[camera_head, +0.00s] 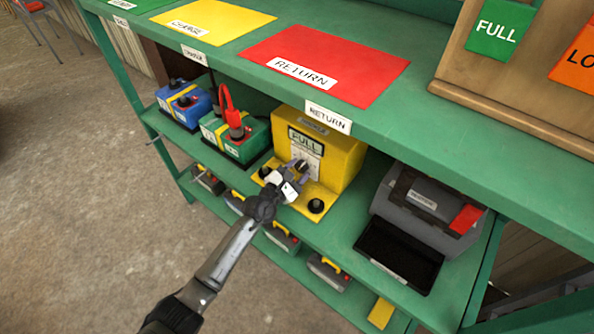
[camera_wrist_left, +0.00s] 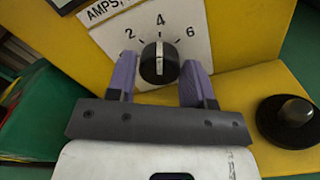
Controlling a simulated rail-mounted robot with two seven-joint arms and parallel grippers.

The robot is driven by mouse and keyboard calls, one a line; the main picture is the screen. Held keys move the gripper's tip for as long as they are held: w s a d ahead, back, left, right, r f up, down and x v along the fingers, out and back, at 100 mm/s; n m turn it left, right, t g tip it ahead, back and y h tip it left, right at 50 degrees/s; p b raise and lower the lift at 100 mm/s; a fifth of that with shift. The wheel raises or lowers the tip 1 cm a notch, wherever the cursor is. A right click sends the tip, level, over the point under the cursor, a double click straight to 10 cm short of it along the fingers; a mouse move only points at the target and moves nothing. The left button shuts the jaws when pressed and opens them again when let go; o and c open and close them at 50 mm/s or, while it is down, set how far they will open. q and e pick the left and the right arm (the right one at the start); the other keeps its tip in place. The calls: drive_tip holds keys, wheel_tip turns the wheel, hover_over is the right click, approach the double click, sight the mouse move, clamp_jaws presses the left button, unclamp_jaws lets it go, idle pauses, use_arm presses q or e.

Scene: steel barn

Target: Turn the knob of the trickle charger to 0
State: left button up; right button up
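The trickle charger is a yellow box (camera_head: 345,152) on the shelf under the bench top, with a FULL display (camera_head: 305,141) on its front. In the left wrist view its black knob (camera_wrist_left: 159,63) sits on a white AMPS plate (camera_wrist_left: 199,28) marked 2, 4 and 6; the white pointer line points up at 4. No 0 mark is visible. My left gripper (camera_head: 297,170) is at the front of the charger. In the wrist view its purple fingers (camera_wrist_left: 160,82) are open, one on each side of the knob, with gaps showing. My right gripper is not in view.
Black terminal posts (camera_head: 316,206) stand on the charger's yellow base. A green battery (camera_head: 236,135) with a red clamp and a blue battery (camera_head: 186,104) stand left; a grey box with a black tray (camera_head: 400,252) stands right. The bench top (camera_head: 385,35) overhangs the shelf.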

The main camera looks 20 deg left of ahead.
use_arm(q)
drive_tip(key=c, duration=0.5)
drive_tip(key=shift+n, duration=0.3)
drive_tip(key=shift+r+n+p, duration=0.1)
drive_tip(key=shift+n+p, duration=0.7)
drive_tip(key=shift+n, duration=0.2)
drive_tip(key=n+p, duration=0.1)
drive_tip(key=n, duration=0.1)
drive_tip(key=shift+n, duration=0.3)
drive_tip(key=n+p, duration=0.1)
drive_tip(key=n, duration=0.4)
drive_tip(key=shift+n, duration=0.3)
drive_tip(key=n+p, duration=0.1)
drive_tip(key=n, duration=0.4)
drive_tip(key=shift+n, duration=0.4)
